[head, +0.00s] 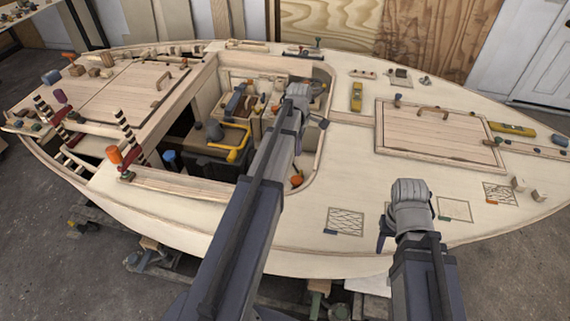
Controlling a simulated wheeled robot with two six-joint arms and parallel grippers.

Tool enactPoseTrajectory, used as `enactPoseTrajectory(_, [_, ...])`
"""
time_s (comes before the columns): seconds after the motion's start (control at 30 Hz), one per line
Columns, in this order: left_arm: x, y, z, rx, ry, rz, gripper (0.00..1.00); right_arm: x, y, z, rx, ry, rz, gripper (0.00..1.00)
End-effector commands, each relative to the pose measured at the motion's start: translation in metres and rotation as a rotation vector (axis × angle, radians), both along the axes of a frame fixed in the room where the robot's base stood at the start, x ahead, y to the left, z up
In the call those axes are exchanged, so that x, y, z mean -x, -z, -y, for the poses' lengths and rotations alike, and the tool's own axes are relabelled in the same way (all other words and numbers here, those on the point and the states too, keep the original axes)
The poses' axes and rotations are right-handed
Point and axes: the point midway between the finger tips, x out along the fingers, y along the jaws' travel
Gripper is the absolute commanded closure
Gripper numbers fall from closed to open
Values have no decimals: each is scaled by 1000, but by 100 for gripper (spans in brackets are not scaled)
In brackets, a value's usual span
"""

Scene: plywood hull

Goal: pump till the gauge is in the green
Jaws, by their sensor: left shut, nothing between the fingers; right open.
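No pump or gauge can be made out with certainty in the head view. In the hull's open well stands a dark box with a bent yellow bar (241,144). Behind it are small grey, blue and orange items (236,104), too small to name. My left gripper (300,92) is over the right part of the well, shut and empty; its wrist hides most of its fingers and what lies directly beneath. My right gripper (407,213) is open over the front right deck, near the drawn hatched patches and apart from the well.
The plywood deck (290,224) surrounds the well. Striped posts (127,134) and an orange knob stand at left.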

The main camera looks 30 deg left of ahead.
Motion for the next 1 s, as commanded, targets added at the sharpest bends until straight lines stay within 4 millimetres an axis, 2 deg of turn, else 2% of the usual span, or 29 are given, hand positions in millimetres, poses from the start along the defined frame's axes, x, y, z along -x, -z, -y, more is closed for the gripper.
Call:
enactPoseTrajectory(0.13, [0,-6,5,-15,-43,-25,100,0,-6,0,0,0,0,50])
enactPoseTrajectory(0.6, [0,-3,6,-16,-51,-27,100,0,-3,0,0,0,0,50])
enactPoseTrajectory(0.77, [0,6,6,-16,-51,-27,100,0,6,0,0,0,0,50])
enactPoseTrajectory(1.0, [0,32,6,-16,-51,-26,100,0,32,0,0,0,0,50])
